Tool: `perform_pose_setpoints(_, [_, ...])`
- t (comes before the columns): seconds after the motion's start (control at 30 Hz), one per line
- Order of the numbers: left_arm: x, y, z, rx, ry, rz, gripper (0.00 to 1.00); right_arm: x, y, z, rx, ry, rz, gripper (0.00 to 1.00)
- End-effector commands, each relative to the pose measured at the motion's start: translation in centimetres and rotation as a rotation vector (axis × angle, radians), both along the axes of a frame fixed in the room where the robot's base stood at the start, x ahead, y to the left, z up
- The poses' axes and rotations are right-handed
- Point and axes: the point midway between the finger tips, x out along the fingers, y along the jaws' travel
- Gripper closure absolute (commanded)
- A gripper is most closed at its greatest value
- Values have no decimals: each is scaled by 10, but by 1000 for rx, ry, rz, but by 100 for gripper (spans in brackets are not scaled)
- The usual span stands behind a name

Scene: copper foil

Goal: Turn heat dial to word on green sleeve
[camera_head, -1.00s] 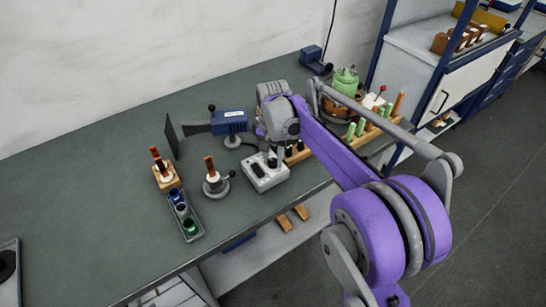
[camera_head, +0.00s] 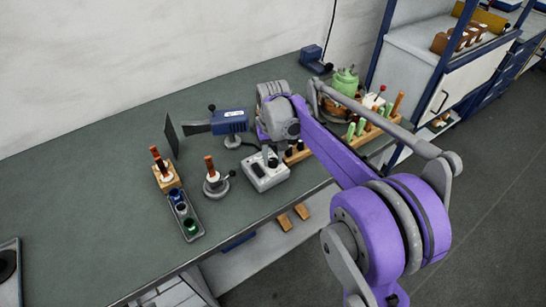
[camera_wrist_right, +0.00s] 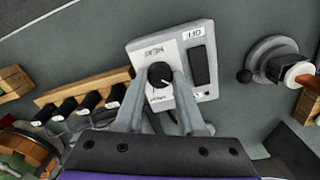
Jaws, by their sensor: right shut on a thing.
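The heat dial (camera_wrist_right: 160,75) is a black round knob with a pale pointer mark, on a light grey control box (camera_wrist_right: 178,50). In the head view the box (camera_head: 264,176) stands on the bench. My right gripper (camera_wrist_right: 163,85) is shut on the dial, with one finger on each side of it. In the head view my right gripper (camera_head: 270,158) reaches down to the box and mostly hides the dial. Small words are printed around the dial, but I cannot read them surely. A green sleeve (camera_head: 190,226) sits in a narrow dark tray; its word is unreadable here. My left gripper is out of view.
The tray (camera_head: 194,236) also holds a blue and a whitish sleeve. A round stand (camera_head: 216,187) with an upright copper-coloured piece is left of the box. A blue device (camera_head: 230,121) stands behind. A wooden rack (camera_wrist_right: 84,96) of black-handled tools is beside the box.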

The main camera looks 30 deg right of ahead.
Motion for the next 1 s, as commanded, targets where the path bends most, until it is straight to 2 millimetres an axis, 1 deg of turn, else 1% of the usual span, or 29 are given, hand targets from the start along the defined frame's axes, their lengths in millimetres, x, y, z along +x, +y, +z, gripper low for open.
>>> perform_pose_setpoints(0.37, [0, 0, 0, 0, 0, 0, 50, 0, 0, 0, 0, -1, 5, 100])
perform_pose_setpoints(0.4, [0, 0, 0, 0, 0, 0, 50, 0, 0, 0, 0, -1, 5, 56])
perform_pose_setpoints(0.53, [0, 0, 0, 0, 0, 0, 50, 0, 0, 0, 0, -1, 4, 32])
perform_pose_setpoints(0.87, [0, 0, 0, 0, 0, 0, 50, 0, 0, 2, 0, 0, 4, 32])
perform_pose_setpoints(0.97, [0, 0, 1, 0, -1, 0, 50, 0, 0, 11, 0, 0, 3, 32])
perform_pose_setpoints(1.0, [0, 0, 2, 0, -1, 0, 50, 0, 0, 17, 0, 0, 3, 32])
